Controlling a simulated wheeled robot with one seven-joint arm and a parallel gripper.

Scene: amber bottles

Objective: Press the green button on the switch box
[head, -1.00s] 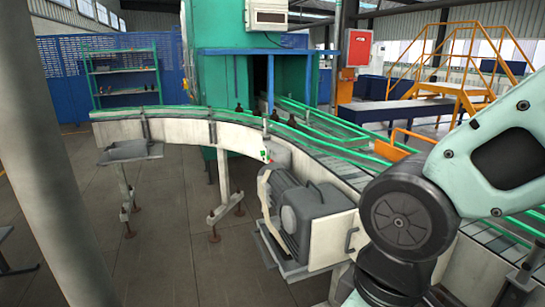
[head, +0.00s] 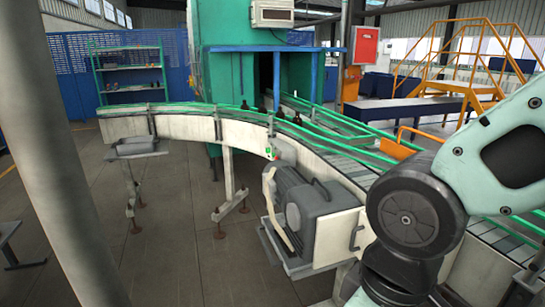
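The switch box (head: 272,153) is a small pale box on the outer side of the curved conveyor, just above the grey motor. A green spot shows on its upper part and a red spot lower down; at this size the buttons are hard to make out. My gripper is not in view. Only links of my arm show at the right edge, well to the right of the switch box and nearer to me. Several dark bottles (head: 297,117) stand on the conveyor (head: 180,127) behind the box.
The grey motor (head: 311,207) juts out below the box. Conveyor legs (head: 230,180) stand on the floor to its left. A thick grey post (head: 55,150) rises close at the left. Open floor (head: 180,235) lies in front of the conveyor's left part.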

